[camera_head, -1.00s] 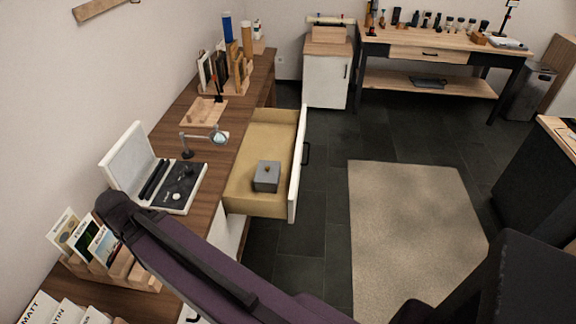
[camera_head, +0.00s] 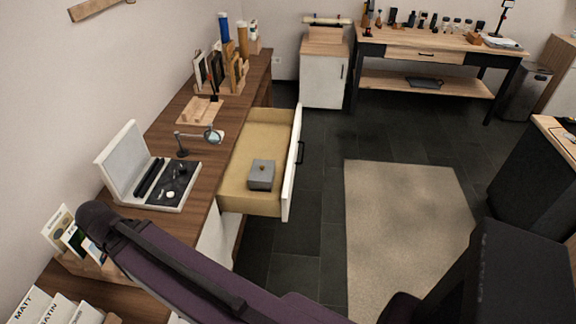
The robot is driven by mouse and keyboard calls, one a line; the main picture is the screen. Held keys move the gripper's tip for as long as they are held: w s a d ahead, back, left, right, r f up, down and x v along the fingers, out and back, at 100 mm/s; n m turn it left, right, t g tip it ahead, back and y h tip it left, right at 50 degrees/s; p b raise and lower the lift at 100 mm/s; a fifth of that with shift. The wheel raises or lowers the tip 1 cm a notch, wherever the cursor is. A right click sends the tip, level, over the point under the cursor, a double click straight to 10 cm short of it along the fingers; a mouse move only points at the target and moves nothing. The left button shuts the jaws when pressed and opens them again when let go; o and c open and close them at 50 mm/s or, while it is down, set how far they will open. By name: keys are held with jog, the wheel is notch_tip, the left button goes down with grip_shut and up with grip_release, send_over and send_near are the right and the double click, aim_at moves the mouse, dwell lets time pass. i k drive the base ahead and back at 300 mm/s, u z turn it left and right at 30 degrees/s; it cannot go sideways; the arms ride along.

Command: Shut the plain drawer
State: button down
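The plain drawer (camera_head: 240,199) is pulled out from the left desk (camera_head: 205,165). It has a white front panel (camera_head: 292,165) with a dark handle (camera_head: 300,152) and a tan interior. A small grey lidded box (camera_head: 261,175) sits inside it toward the near end. My purple arm crosses the lower part of the view, nearer to me than the drawer. My gripper cannot be made out, so whether it is open or shut does not show.
An open white case (camera_head: 150,175) and a small magnifier lamp (camera_head: 200,138) stand on the desk. A beige rug (camera_head: 405,220) lies on the dark floor to the right. A workbench (camera_head: 440,45) stands at the back. The floor between drawer and rug is clear.

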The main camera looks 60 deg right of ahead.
aim_at(266, 133)
jog(key=k, duration=1.9)
jog(key=z, duration=1.25)
jog(key=i, duration=1.3)
jog(key=u, duration=0.05)
